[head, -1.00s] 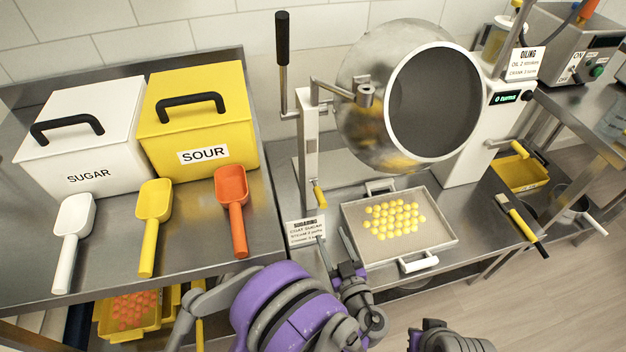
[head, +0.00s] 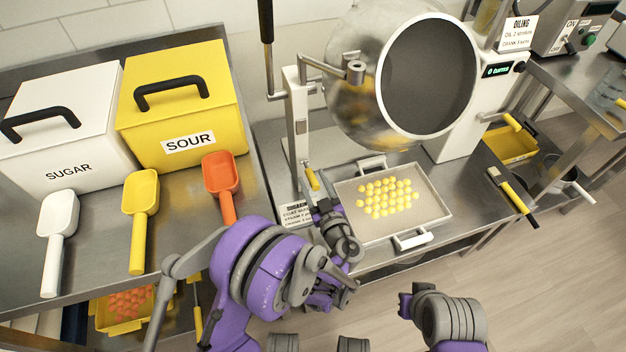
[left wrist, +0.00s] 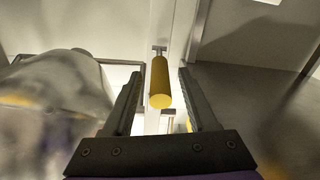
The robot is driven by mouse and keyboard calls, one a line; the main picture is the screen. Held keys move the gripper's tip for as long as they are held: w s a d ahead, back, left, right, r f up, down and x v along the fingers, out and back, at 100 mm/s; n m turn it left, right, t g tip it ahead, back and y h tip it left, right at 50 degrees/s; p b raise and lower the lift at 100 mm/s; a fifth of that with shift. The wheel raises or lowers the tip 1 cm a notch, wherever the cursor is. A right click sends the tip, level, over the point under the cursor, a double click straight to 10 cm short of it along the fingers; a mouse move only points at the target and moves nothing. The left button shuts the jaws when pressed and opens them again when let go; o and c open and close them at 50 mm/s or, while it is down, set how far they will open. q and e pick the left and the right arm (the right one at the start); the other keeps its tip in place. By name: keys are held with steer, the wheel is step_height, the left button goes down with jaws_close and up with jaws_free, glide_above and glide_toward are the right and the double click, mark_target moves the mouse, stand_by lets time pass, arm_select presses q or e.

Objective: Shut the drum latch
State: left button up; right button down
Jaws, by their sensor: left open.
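The steel drum (head: 360,105), with its dark round opening, sits between white posts. The drum latch's yellow handle (head: 312,179) is low on the left white post (head: 297,125); in the left wrist view the handle (left wrist: 160,84) points toward the camera. My left gripper (head: 322,206) is just in front of the handle. In the left wrist view its two dark fingers (left wrist: 159,78) are apart, one on each side of the handle, with gaps and no clear contact. My right arm's end (head: 408,302) shows at the bottom, its fingers not clear.
A tray of yellow gummies (head: 432,212) lies right of my left gripper. A small sign (head: 294,214) stands close to its left. White sugar bin (head: 60,125), yellow sour bin (head: 180,105) and several scoops fill the left table. A black-knobbed lever (head: 266,30) rises behind the post.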

arm_select(q)
steer(key=shift+w+a, duration=0.15)
steer(key=shift+w, duration=0.1)
jaws_close()
stand_by(1.4)
